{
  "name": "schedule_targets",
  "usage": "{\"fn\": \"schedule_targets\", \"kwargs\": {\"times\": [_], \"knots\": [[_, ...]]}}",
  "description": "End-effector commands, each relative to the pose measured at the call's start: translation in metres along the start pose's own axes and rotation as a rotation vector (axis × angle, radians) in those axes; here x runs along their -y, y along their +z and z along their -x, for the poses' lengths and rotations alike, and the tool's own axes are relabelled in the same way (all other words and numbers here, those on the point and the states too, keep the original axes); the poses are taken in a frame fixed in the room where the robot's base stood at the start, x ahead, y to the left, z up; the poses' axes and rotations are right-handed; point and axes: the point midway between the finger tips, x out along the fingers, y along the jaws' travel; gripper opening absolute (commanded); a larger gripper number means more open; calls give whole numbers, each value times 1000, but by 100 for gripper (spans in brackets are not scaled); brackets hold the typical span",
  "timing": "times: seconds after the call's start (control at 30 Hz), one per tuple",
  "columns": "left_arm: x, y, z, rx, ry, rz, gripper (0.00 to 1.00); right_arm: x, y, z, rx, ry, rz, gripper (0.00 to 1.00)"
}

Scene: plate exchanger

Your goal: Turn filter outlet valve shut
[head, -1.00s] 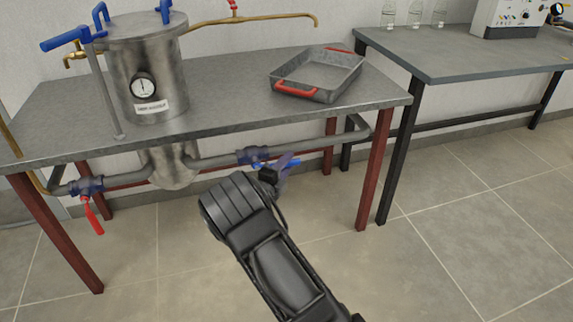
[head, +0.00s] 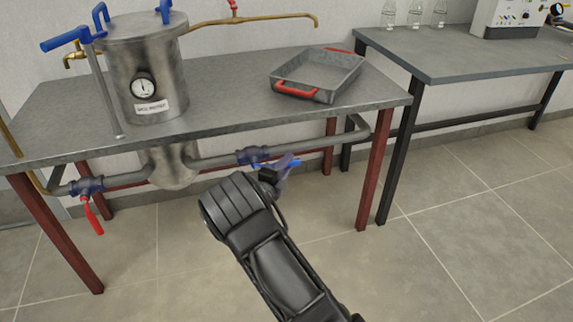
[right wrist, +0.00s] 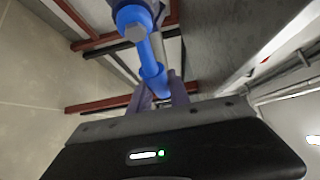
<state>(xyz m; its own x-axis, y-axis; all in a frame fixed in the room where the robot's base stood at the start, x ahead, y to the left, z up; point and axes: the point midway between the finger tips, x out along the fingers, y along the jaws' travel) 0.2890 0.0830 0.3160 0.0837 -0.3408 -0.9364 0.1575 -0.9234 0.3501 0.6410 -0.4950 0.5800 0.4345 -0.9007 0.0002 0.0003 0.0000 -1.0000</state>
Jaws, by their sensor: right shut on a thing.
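A blue valve body (head: 252,155) sits on the grey pipe under the table, right of the steel filter vessel (head: 150,70). My right gripper (head: 284,168) is beside this valve, below the table edge, and is shut on its blue handle (head: 291,163). In the right wrist view the blue handle (right wrist: 150,65) runs down between the two fingers (right wrist: 160,92). The gripper hides part of the handle in the head view. A second valve (head: 86,185) with a red handle (head: 93,217) hanging down is on the left pipe. My left gripper is not in view.
The filter table (head: 225,105) stands over the pipes, with dark red legs (head: 374,170) near my right arm. A grey tray (head: 318,72) with red handles lies on top. A second table (head: 470,55) stands at the right. The floor in front is clear.

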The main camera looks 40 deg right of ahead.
Motion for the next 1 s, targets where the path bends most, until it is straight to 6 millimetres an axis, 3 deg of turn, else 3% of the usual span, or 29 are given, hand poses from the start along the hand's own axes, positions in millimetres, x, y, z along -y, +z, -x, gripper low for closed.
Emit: {"fn": "schedule_targets", "kwargs": {"times": [0.63, 1.0], "knots": [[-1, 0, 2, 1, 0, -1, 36, -1, 0, 0, 1, 11, -9, 0], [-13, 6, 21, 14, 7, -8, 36, -11, 1, 1, 0, 118, -115, 0]]}}
